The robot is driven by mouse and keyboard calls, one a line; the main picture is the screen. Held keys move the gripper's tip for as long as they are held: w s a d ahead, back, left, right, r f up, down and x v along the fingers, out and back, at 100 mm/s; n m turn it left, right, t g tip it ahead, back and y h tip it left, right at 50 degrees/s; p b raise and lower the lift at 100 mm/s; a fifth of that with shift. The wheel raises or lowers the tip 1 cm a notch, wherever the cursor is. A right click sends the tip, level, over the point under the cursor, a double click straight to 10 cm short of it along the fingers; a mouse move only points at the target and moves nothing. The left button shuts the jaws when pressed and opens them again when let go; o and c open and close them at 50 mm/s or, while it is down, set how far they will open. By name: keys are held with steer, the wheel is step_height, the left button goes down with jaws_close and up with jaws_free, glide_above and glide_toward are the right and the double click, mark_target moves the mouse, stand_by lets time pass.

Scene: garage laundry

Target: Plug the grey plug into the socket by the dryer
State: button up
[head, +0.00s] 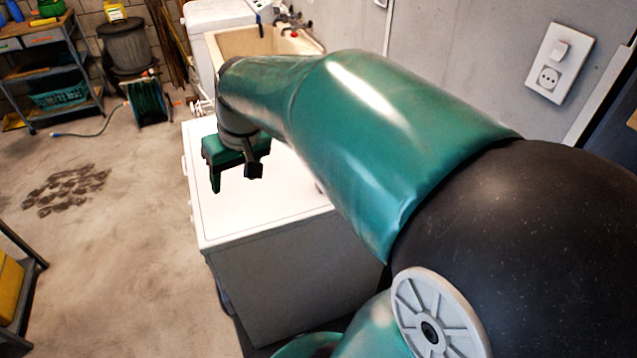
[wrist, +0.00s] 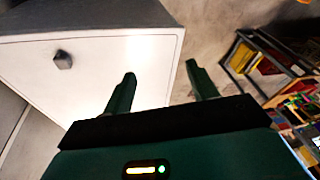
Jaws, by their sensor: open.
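A small dark grey block, which looks like the grey plug (wrist: 63,60), lies on the white top of the dryer (wrist: 32,82) in the wrist view. I cannot make out its pins or a cord. In the head view it does not show, and my arm covers part of the dryer top (head: 225,215). The round wall socket (head: 548,77) sits below a switch in a white plate at the upper right. My gripper (head: 235,178) is open and empty above the dryer top, pointing down. In the wrist view the plug is left of my gripper's fingers (wrist: 161,72).
A sink (head: 250,42) stands behind the dryer. A green cable reel (head: 148,102) with a cord on the floor, a bin (head: 128,45) and a shelf unit (head: 45,60) are at the far left. A yellow box (head: 8,285) stands at the left edge. The floor between is clear.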

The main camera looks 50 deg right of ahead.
steer(key=s+d+f+m+g, duration=0.1)
steer(key=d+f, duration=0.3)
steer(key=d, duration=0.9)
steer(key=d+f+m+g, duration=0.2)
steer(key=d+f, duration=0.1)
steer(key=d, duration=1)
steer(key=shift+s+f+h, duration=0.35)
steer(key=shift+f+h, duration=0.05)
steer(key=shift+d, duration=0.1)
step_height(320, 180, down, 9)
steer(key=shift+r, duration=0.2)
steer(key=shift+w+d+f, duration=0.1)
steer(key=shift+w+f, duration=0.05)
steer(key=shift+f, duration=1.2)
steer(key=shift+w+d+f, duration=0.1)
steer(key=shift+w+f, duration=0.05)
steer(key=shift+f, duration=1.15)
